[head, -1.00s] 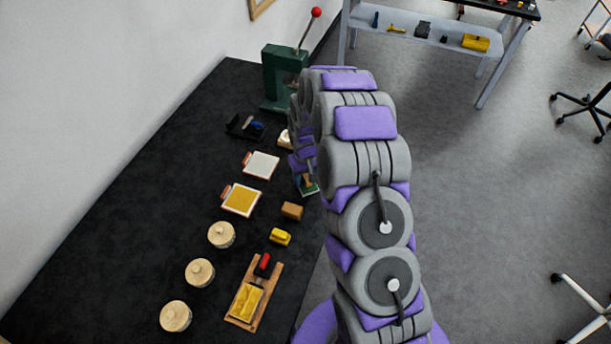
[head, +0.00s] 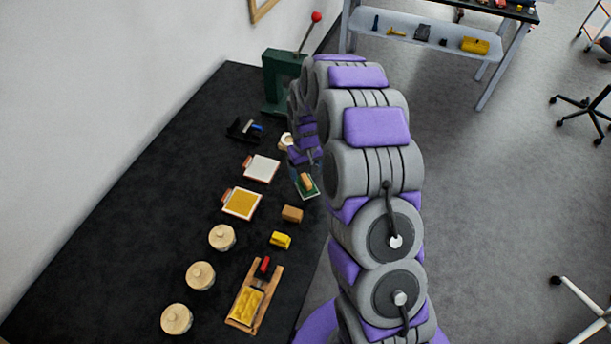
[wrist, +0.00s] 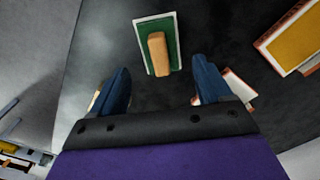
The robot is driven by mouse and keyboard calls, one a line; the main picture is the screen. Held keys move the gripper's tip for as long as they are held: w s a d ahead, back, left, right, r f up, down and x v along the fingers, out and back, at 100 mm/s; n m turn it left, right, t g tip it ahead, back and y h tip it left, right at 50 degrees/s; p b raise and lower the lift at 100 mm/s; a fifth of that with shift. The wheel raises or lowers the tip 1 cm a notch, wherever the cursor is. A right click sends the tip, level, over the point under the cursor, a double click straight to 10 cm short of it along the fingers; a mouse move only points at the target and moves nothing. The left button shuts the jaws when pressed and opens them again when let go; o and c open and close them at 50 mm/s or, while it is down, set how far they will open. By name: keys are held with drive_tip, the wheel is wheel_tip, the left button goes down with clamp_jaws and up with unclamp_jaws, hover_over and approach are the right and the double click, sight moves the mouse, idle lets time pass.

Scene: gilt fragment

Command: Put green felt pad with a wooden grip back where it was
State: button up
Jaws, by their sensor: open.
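The green felt pad (head: 314,193) lies on the black table near its right edge in the head view, with its wooden grip (head: 306,182) on top. In the wrist view the green pad (wrist: 144,38) has a pale border, and its wooden grip (wrist: 158,53) stands beyond the fingertips. My gripper (wrist: 162,80) is open, its two blue fingers apart with nothing between them. The pad is ahead of the fingers and not touched by them. In the head view my gripper (head: 308,160) is small and partly hidden by my arm, just behind the pad.
A white tray (head: 262,168) and a yellow-filled tray (head: 242,203) lie to the left. A brown block (head: 292,214), a yellow block (head: 281,240) and a wooden board (head: 243,318) lie nearer. Round lidded pots (head: 222,237) line the left. A green press (head: 278,95) stands behind.

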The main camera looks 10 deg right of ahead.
sight(306, 178)
drive_tip(key=s+r, duration=0.5)
drive_tip(key=r, duration=0.3)
drive_tip(key=s+r, duration=0.4)
drive_tip(key=r, duration=0.4)
drive_tip(key=s+r, duration=0.3)
drive_tip(key=s, duration=0.7)
drive_tip(key=s+r+m+g, duration=0.1)
drive_tip(key=s+r, duration=0.1)
drive_tip(key=s, duration=0.8)
drive_tip(key=s+r+m, duration=0.1)
drive_tip(key=s+r, duration=0.2)
drive_tip(key=s, duration=0.7)
drive_tip(key=shift+s+r+g+p, duration=0.2)
drive_tip(key=shift+r+g+p, duration=0.15)
drive_tip(key=shift+g, duration=0.05)
drive_tip(key=shift+f, duration=0.1)
drive_tip(key=shift+f+b, duration=0.7)
drive_tip(key=shift+b, duration=0.1)
